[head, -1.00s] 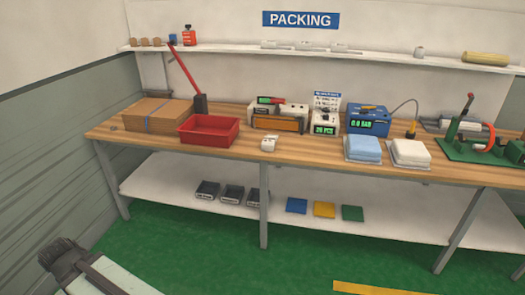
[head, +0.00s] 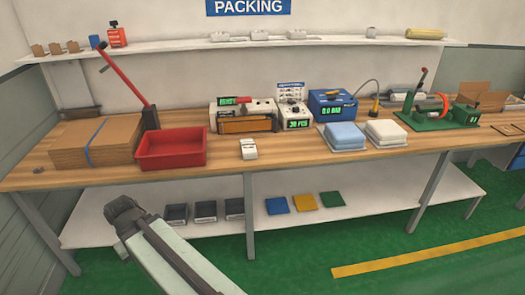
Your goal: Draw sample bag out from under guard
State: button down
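I cannot make out a sample bag or a guard for certain at this distance. A bench machine with an orange front bar (head: 248,125) stands at the back middle of the wooden bench. A green-based device with an orange ring (head: 440,112) stands toward the right. A small white item (head: 248,149) lies near the front edge, right of the red tray. The dark end of my arm, which I take as my gripper (head: 124,213), is low at the left, in front of the bench and apart from everything on it. Whether its fingers are open or shut does not show.
A red tray (head: 171,163) and cardboard stack (head: 97,152) fill the bench's left. A red lever (head: 130,75) rises behind the tray. Blue and white pads (head: 366,133) lie right of middle. The lower shelf (head: 365,199) holds dark bins and coloured items. Green floor in front is clear.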

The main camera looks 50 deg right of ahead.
aim_at(248, 148)
jog(key=z, duration=0.25)
jog(key=i, duration=1.15)
jog(key=u, duration=0.3)
jog(key=k, duration=0.8)
jog(key=z, duration=0.3)
jog(key=i, duration=0.9)
jog(key=u, duration=0.05)
